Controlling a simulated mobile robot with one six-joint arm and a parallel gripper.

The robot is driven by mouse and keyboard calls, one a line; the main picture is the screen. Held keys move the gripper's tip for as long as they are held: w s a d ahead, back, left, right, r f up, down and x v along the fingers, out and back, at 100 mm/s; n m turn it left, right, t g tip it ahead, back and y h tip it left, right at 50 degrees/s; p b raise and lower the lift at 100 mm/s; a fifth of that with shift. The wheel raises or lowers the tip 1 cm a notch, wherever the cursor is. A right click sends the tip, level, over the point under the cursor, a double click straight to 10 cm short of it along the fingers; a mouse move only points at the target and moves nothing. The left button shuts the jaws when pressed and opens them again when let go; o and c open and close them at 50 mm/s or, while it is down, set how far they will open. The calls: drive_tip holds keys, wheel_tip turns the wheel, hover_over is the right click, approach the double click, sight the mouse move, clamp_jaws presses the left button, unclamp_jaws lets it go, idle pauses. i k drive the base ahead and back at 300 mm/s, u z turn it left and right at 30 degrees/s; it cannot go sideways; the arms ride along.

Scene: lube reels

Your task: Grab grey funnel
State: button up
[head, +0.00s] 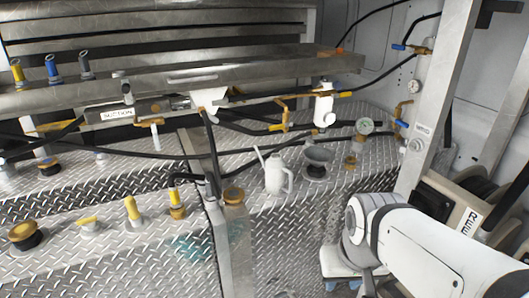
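A grey funnel (318,153) stands upright, wide mouth up, on a dark round fitting on the diamond-plate deck, right of centre. A white jug with a long spout stands just to its left, apart from it. A grey-tipped nozzle (86,68) also stands in the upper rack at the left, beside a blue and a yellow one. My white arm comes in from the lower right, with its visible joints below and right of the funnel. My gripper does not show in the head view.
The white jug (278,178) and a small brass fitting (350,161) flank the funnel. A white valve body (324,106), hoses and a gauge (365,126) are above and behind it. A metal post (440,100) and reel (460,205) stand at the right. Bare deck lies in front.

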sight(319, 156)
drive_tip(key=i, duration=1)
